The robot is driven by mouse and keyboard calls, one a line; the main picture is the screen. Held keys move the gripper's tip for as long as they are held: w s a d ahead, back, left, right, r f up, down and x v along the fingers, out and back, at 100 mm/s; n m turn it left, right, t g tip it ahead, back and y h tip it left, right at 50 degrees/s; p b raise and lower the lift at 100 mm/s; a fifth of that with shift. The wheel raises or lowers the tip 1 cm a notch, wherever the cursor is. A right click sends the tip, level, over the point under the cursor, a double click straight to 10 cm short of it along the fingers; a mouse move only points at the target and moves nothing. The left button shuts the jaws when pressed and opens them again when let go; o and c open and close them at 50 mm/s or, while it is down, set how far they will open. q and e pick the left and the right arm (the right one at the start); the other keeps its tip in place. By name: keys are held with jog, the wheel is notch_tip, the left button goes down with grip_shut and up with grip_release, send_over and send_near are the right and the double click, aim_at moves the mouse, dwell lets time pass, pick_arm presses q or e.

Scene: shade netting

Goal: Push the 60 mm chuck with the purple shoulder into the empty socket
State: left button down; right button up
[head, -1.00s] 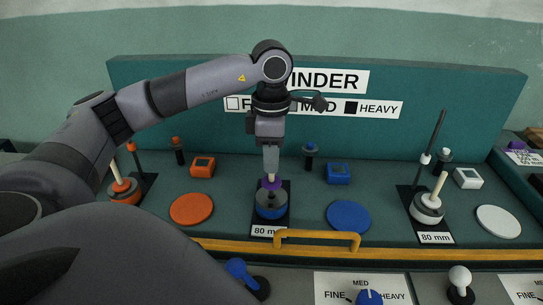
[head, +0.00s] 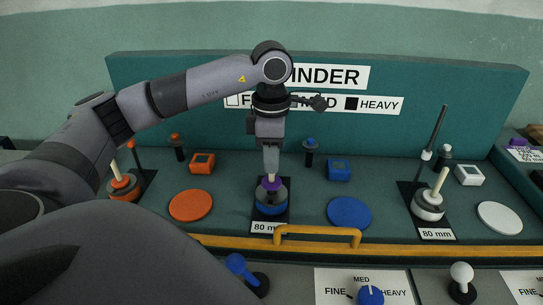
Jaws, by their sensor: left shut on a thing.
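My left gripper (head: 271,170) points straight down at the blue station in the middle of the bench. It is shut on the chuck with the purple shoulder (head: 270,184). The chuck is upright on top of the blue and grey spindle base (head: 271,207), in line with it. The gripper hides the chuck's upper part, and I cannot tell how deep it sits in the socket. The black plate under the base carries a label (head: 265,227), partly cut off by the yellow handle. My right gripper is not in view.
An orange station (head: 124,187) stands left and a white station (head: 429,206) with a tall dark rod right. A yellow rail (head: 400,246) with a raised handle (head: 318,231) runs along the front.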

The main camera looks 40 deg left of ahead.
pick_arm(q)
jog(key=shift+f, duration=0.15)
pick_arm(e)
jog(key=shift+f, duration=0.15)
pick_arm(q)
jog(key=shift+f+b, duration=0.7)
jog(key=shift+f, duration=0.15)
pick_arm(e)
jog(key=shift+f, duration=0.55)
pick_arm(q)
jog(key=shift+f, duration=0.3)
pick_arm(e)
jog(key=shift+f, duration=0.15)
pick_arm(q)
jog(key=shift+s, duration=0.1)
jog(key=c, duration=1.1)
grip_release()
notch_tip(320, 180, up, 7)
jog(key=shift+r, duration=0.1)
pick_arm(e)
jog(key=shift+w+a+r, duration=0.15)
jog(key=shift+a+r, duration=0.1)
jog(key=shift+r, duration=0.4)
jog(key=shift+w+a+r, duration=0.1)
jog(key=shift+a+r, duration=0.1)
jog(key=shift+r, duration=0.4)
